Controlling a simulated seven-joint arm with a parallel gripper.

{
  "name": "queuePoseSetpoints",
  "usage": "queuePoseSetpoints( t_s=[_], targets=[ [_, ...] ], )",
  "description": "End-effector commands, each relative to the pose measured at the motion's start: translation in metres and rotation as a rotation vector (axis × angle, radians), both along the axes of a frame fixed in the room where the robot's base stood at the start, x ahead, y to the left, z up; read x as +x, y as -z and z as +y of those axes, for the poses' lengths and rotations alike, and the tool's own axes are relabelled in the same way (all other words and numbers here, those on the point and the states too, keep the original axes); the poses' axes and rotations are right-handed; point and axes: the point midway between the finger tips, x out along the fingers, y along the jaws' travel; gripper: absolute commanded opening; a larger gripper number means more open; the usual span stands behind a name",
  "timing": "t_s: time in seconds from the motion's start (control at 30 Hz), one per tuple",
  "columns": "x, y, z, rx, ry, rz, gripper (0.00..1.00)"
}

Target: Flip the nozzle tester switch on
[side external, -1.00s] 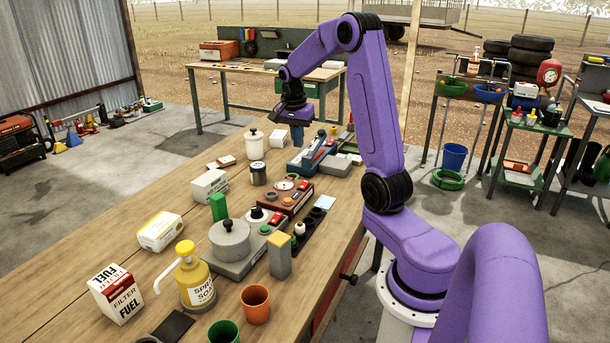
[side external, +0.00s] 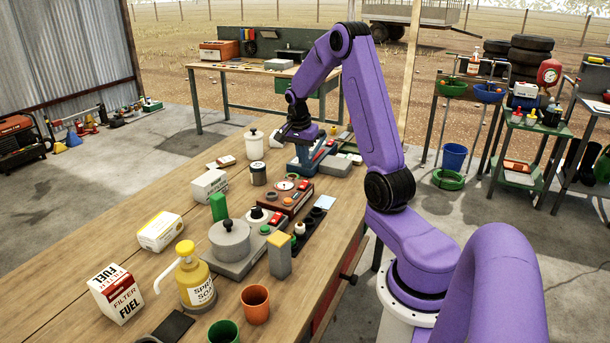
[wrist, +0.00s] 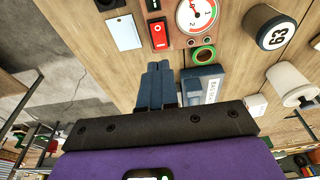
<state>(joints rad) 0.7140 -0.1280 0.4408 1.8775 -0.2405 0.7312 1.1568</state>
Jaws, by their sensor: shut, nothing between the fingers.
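The nozzle tester appears to be the reddish-brown box (side external: 291,205) with a round gauge in the middle of the bench. In the wrist view its gauge (wrist: 197,14) is at the top, with a red rocker switch (wrist: 159,36) to its left. I cannot tell which way the rocker is tipped. My gripper (side external: 304,167) is shut and empty, pointing down beyond the tester beside a blue-grey device (side external: 325,157). In the wrist view my blue fingertips (wrist: 159,66) appear below the switch, apart from it. The blue-grey device (wrist: 205,86) is right of the fingers.
A grey unit with a round pot (side external: 230,240) stands nearer the camera than the tester. A dark can (side external: 258,173) and white jar (side external: 253,146) stand left of my gripper. A light blue pad (side external: 325,202) lies right of the tester. The bench's left side has bare wood.

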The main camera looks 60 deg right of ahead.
Motion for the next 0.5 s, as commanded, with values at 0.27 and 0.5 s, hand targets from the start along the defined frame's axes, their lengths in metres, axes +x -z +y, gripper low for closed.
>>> queuePoseSetpoints(
  t_s=[0.27,0.5],
  targets=[
    [-0.001,0.049,-0.009,0.002,0.000,0.004,0.00],
    [0.000,0.070,-0.014,0.000,0.000,0.001,0.00]
  ],
)
